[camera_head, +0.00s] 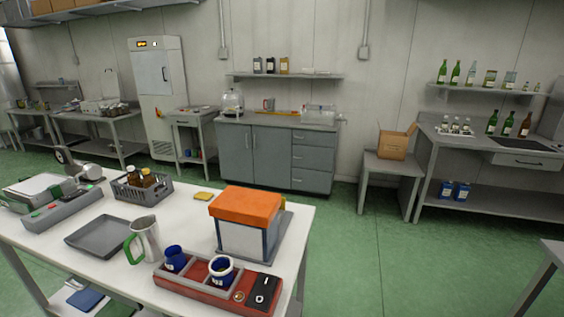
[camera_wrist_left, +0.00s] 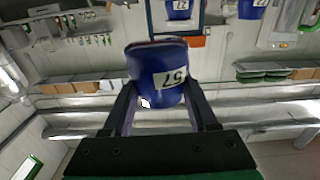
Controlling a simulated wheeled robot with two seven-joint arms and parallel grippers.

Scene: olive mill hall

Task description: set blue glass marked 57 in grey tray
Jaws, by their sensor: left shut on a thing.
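A blue glass (camera_wrist_left: 158,78) with a pale label marked 57, upside down in the left wrist view, sits between the fingers of my left gripper (camera_wrist_left: 160,110). The gripper is shut on it. The head view does not show this gripper or the held glass. The grey tray (camera_head: 100,236) lies flat and empty on the white table, left of the metal jug. Two other blue glasses, one at left (camera_head: 175,259) and one at right (camera_head: 221,271), stand in the red holder at the front. My right gripper is in neither view.
The metal jug (camera_head: 145,240) with a green handle stands close to the tray's right side. A grey basket of bottles (camera_head: 142,187) is behind the tray and a grey device (camera_head: 62,210) left of it. An orange-topped box (camera_head: 246,222) stands behind the red holder (camera_head: 205,293).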

